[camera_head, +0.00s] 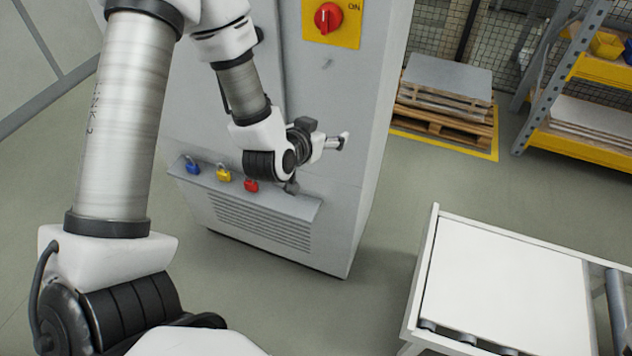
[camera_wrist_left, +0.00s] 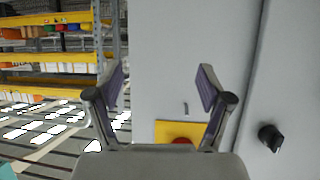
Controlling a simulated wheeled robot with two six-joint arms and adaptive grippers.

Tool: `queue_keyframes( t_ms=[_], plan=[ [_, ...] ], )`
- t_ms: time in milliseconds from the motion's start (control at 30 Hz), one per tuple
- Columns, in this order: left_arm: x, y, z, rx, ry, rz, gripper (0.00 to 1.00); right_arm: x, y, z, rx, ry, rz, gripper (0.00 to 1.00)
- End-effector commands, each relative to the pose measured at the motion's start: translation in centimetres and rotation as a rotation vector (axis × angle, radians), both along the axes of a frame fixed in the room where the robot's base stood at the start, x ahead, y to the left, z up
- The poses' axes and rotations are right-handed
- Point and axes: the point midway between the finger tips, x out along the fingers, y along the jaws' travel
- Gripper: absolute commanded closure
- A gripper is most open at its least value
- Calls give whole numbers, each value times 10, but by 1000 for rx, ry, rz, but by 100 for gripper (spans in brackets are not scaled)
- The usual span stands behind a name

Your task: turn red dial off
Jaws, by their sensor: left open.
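The red dial (camera_head: 327,17) sits on a yellow plate (camera_head: 345,36) high on the front of the grey cabinet (camera_head: 350,100). Its grip looks roughly upright, and the word ON is printed at its upper right. My left gripper (camera_head: 340,142) is below the dial and in front of the cabinet, apart from the dial. In the left wrist view my left gripper (camera_wrist_left: 160,88) is open and empty. There the red dial (camera_wrist_left: 181,141) shows only in part, between the fingers and low, mostly hidden by the gripper body. My right gripper is not in view.
A black knob (camera_wrist_left: 270,137) is on the cabinet. A roller table (camera_head: 500,285) stands at lower right, a loaded pallet (camera_head: 445,120) behind. Floor between is clear.

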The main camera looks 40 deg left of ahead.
Motion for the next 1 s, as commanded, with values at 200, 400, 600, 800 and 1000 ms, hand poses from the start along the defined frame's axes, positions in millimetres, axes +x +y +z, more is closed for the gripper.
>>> queue_keyframes(
  t_ms=[200, 400, 600, 800, 1000],
  plan=[
    [-16, -11, -52, -15, 119, -22, 21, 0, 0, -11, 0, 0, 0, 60],
    [-34, -21, -95, -31, 230, -39, 21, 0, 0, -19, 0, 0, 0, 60],
    [-56, -30, -137, -45, 341, -51, 21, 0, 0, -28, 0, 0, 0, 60],
    [-76, -37, -168, -56, 431, -59, 21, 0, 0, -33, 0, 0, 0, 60],
    [-83, -39, -177, -61, 462, -61, 21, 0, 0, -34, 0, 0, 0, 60]
  ],
)
